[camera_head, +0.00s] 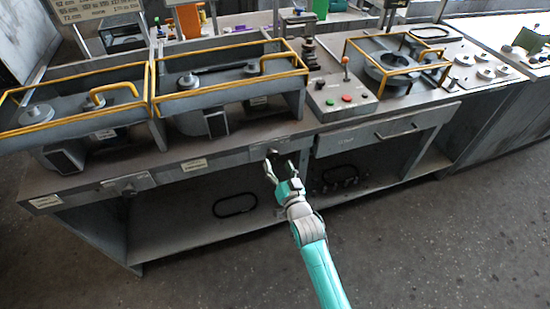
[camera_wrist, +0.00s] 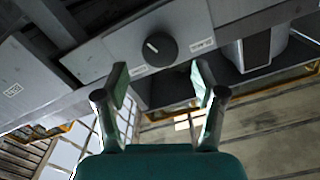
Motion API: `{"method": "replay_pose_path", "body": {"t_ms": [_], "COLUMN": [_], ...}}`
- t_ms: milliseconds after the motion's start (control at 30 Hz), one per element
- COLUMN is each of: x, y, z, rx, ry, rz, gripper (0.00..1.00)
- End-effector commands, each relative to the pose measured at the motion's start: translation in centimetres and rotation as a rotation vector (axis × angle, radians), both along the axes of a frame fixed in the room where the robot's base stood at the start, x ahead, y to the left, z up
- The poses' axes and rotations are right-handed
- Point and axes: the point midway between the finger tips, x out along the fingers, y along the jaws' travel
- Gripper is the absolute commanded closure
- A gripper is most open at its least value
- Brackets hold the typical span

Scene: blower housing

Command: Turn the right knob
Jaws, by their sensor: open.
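The right knob (camera_head: 272,153) is a small dark round knob on the front edge of the workbench, left of the drawer. In the wrist view the black knob (camera_wrist: 160,48) has a white pointer mark and sits on a grey plate. My gripper (camera_head: 279,166) is open and empty, just in front of and below this knob in the head view. In the wrist view the fingers of my gripper (camera_wrist: 160,80) are spread apart, with the knob beyond their tips and no visible contact. A second knob, the left knob (camera_head: 129,190), is farther left on the same edge.
Yellow-railed fixtures (camera_head: 230,75) stand on the bench top. A control box (camera_head: 340,95) with a red-topped lever and buttons stands right of them. A closed drawer (camera_head: 385,133) is right of the knob. Open shelves lie below, and the floor in front is clear.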

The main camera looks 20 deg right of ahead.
Motion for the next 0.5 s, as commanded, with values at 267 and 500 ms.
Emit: {"method": "replay_pose_path", "body": {"t_ms": [267, 500], "x": [-4.9, -6.9], "y": [0.0, 0.0], "z": [0.0, 0.0], "rx": [0.001, 0.001], "ry": [0.001, 0.0], "rz": [-0.001, 0.0], "gripper": [0.31, 0.31]}}
